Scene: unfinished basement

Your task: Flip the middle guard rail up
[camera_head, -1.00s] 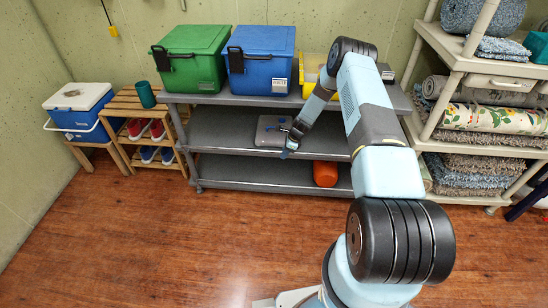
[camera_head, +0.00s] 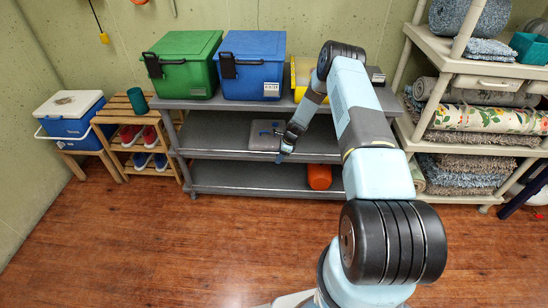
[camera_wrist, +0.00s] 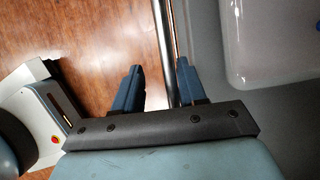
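The grey three-tier shelf cart stands against the back wall, with its middle shelf (camera_head: 225,138) in head view. The middle guard rail shows in the wrist view as a thin metal bar (camera_wrist: 162,40) along the shelf's front edge. It appears low, at about shelf level; its exact angle is hard to tell. My gripper (camera_head: 281,157) is at the front edge of the middle shelf. In the wrist view my gripper (camera_wrist: 158,80) is open, with the bar passing between its two blue fingers, nearer the right one. Contact cannot be told.
An orange roll (camera_head: 319,176) is on the bottom shelf. A rug rack (camera_head: 480,120) is at right. The wooden floor in front is clear.

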